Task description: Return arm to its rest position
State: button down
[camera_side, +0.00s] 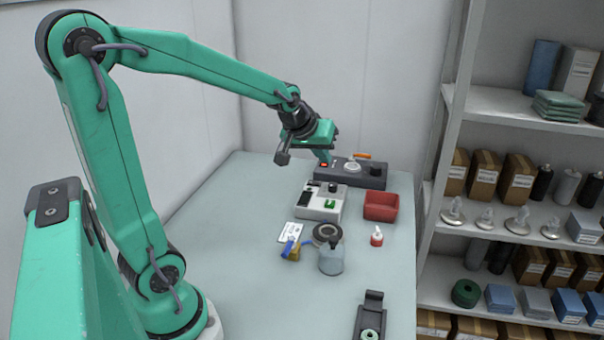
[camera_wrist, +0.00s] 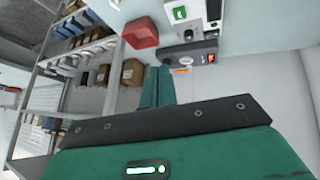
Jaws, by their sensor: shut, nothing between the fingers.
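My green arm reaches out over the far part of the table (camera_side: 240,220). My gripper (camera_side: 328,160) is shut and empty, fingers pointing down, above or just in front of a dark grey unit (camera_side: 352,170) with a red light. Whether it touches that unit I cannot tell. In the wrist view my gripper's green fingers (camera_wrist: 158,85) are together, and the dark unit (camera_wrist: 190,52) shows beyond them.
A light grey device (camera_side: 320,202), red bin (camera_side: 381,206), small red-based bottle (camera_side: 376,237), grey-blue bottle (camera_side: 331,260), dark ring (camera_side: 326,234) and white card (camera_side: 291,232) stand nearby. A black holder (camera_side: 370,315) lies at the front. Shelves (camera_side: 500,110) rise on the right. The table's left side is clear.

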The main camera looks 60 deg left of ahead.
jog(key=s+d+r+m+h, duration=0.1)
jog(key=s+d+m, duration=0.2)
jog(key=s+d, duration=0.3)
jog(key=s+d+m+g+h, duration=0.1)
jog(key=s+d+m, duration=0.3)
jog(key=s, duration=0.8)
jog(key=shift+d+r, duration=0.4)
jog(key=shift+d, duration=0.6)
